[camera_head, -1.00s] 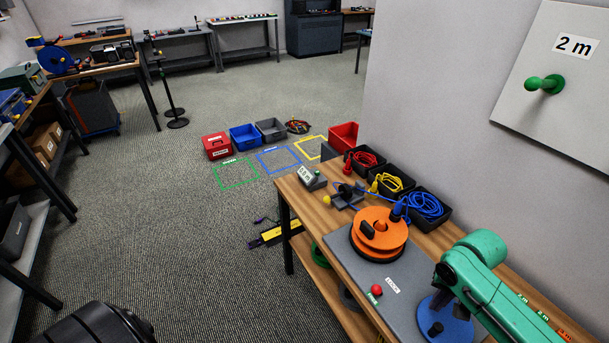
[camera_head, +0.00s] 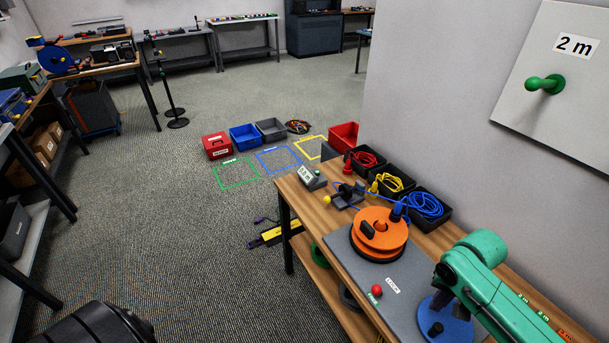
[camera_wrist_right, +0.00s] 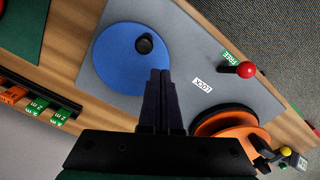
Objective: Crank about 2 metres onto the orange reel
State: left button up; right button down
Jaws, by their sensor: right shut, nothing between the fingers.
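The orange reel (camera_head: 380,228) sits on a grey plate on the bench, and part of it shows in the right wrist view (camera_wrist_right: 248,133). A blue crank disc (camera_head: 458,327) with a black knob (camera_head: 436,328) lies on the same plate; in the wrist view the disc (camera_wrist_right: 115,62) and knob (camera_wrist_right: 144,44) show clearly. My right gripper (camera_wrist_right: 160,74) is shut and empty, its fingertips over the disc's edge, apart from the knob in the picture. A red-knobbed lever (camera_head: 376,290) stands by the FREE label. A small counter (camera_head: 311,177) has digits too small to read.
Black bins hold red (camera_head: 364,160), yellow (camera_head: 391,183) and blue (camera_head: 425,205) cables along the wall. A white board (camera_head: 560,85) marked "2 m" with a green peg (camera_head: 545,84) is on the wall. Open carpet (camera_head: 180,260) lies left of the bench.

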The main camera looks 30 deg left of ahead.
aim_at(424, 318)
jog(key=shift+f, duration=0.1)
jog(key=shift+f+b, duration=1.35)
jog(key=shift+f, duration=1.5)
